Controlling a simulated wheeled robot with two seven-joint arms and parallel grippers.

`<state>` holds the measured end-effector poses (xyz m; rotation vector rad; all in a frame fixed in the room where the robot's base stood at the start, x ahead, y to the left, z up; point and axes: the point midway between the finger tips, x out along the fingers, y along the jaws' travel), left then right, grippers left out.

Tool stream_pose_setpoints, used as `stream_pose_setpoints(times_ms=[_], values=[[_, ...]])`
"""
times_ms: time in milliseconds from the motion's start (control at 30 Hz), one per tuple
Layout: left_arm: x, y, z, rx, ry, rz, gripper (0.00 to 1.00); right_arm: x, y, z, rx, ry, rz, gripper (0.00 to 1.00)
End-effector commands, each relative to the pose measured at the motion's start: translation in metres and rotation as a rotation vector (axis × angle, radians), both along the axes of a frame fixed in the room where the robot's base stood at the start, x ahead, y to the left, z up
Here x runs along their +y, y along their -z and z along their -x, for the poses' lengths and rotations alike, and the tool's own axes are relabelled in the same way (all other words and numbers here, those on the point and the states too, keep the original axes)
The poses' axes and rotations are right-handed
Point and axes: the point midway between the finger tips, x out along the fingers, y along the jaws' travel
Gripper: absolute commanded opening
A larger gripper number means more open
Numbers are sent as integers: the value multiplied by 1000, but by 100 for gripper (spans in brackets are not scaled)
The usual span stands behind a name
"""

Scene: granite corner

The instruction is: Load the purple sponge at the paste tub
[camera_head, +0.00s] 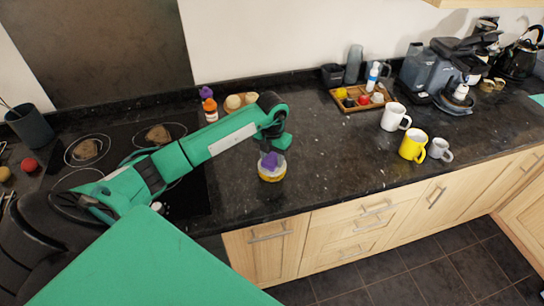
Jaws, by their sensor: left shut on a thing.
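The purple sponge (269,160) shows just below my left gripper (275,151), which is shut on it. The sponge is at the mouth of the paste tub (272,174), a small round tub with a yellowish lower part, on the dark worktop. The sponge's lower part overlaps the tub's opening; I cannot tell how deep it sits or whether it touches paste. My gripper and wrist hide part of the sponge's top. My right gripper is not in view.
Behind my arm stand an orange bottle (210,109) and a purple item (206,92). The hob (120,139) lies left. A wooden tray (361,104), white mug (393,117) and yellow mug (413,145) stand right. The worktop between tub and mugs is clear.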

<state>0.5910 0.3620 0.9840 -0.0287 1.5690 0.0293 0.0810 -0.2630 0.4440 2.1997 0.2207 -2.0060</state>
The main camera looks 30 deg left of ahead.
Motion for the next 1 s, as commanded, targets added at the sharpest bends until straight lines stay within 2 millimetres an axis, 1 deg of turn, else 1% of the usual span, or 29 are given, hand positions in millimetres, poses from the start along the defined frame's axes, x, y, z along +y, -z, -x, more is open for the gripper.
stream_pose_setpoints(times_ms=[167,267,1000], values=[[0,1,1,3,1,0,26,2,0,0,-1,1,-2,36],[0,-2,1,3,1,-1,26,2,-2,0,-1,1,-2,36],[0,-62,0,1,0,-1,26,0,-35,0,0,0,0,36]])
